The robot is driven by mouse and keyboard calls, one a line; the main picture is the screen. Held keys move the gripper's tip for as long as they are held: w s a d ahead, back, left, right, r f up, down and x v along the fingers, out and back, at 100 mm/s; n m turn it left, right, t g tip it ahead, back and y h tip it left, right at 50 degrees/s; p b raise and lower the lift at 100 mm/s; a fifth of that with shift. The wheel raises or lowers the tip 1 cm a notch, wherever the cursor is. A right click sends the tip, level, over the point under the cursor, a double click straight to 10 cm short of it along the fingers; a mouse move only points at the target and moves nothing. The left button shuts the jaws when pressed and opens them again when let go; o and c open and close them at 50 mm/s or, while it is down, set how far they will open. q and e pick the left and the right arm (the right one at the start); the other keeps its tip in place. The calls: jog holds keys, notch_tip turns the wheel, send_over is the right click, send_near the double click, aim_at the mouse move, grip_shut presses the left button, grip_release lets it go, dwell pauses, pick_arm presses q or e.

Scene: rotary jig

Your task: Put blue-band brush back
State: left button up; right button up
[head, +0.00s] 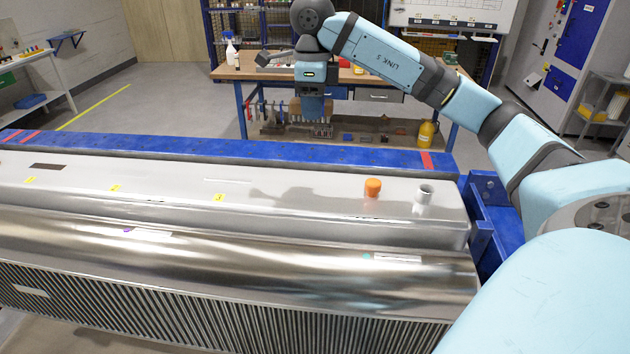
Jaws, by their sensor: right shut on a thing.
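My right arm reaches in from the right, over the large metal jig, toward the workbench at the back. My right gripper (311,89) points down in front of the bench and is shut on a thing. This looks like the blue-band brush (309,109), with a tan lower part hanging below the jaws. It is small here, and the gripper hides its upper part, so I cannot tell its band clearly. I cannot tell whether it touches anything behind it. My left gripper is not in view.
The long metal jig (290,190) fills the foreground, with an orange cap (372,187) and a silver fitting (423,197) on top. The workbench (232,73) carries a white bottle (230,48). A yellow jug (426,134) stands below.

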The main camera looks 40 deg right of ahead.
send_over(313, 190)
notch_tip(313, 190, down, 14)
jog(key=shift+d+r, duration=0.1)
jog(key=shift+r, duration=0.1)
notch_tip(313, 190, down, 4)
jog(key=shift+f+p, duration=0.1)
jog(key=shift+p, duration=0.45)
jog(key=shift+f, duration=0.1)
jog(key=shift+f, duration=0.15)
jog(key=o, duration=0.9)
